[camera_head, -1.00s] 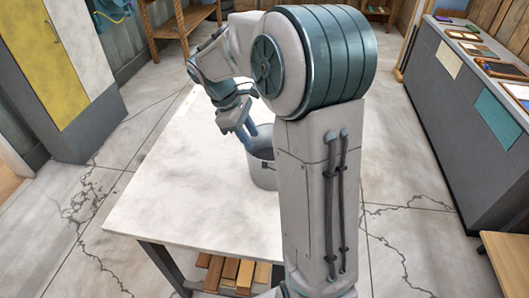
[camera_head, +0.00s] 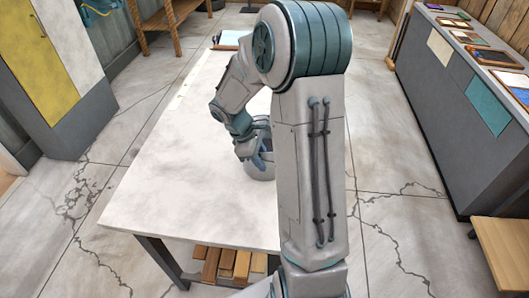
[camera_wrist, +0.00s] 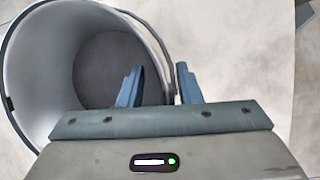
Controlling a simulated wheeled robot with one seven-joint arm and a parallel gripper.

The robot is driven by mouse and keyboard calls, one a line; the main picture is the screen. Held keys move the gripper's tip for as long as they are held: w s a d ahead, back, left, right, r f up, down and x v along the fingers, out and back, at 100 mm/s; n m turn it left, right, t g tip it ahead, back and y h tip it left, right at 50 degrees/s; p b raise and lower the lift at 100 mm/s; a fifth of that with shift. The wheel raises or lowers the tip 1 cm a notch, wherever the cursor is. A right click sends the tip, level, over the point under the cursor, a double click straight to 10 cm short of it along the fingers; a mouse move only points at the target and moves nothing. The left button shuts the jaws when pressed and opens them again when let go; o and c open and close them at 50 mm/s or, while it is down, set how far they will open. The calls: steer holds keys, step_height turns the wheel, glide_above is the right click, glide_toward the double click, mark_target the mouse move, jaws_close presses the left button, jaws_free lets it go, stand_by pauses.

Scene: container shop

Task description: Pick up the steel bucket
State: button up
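The steel bucket (camera_head: 258,168) stands upright on the white table, partly hidden behind my arm in the head view. In the wrist view the bucket (camera_wrist: 45,65) fills the upper left, seen from above, and it looks empty inside. My gripper (camera_head: 262,158) is at the bucket's near rim. In the wrist view my gripper (camera_wrist: 160,85) is open, with one blue finger over the inside of the bucket and the other outside. The bucket's rim and handle pass between the two fingers. I cannot tell whether either finger touches the wall.
The white table (camera_head: 175,200) is mostly bare around the bucket. Several wooden blocks (camera_head: 228,265) lie on a shelf below. A grey counter (camera_head: 440,110) with framed items stands at the right.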

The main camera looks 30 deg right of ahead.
steer(key=shift+f, duration=0.2)
jaws_close()
stand_by(1.3)
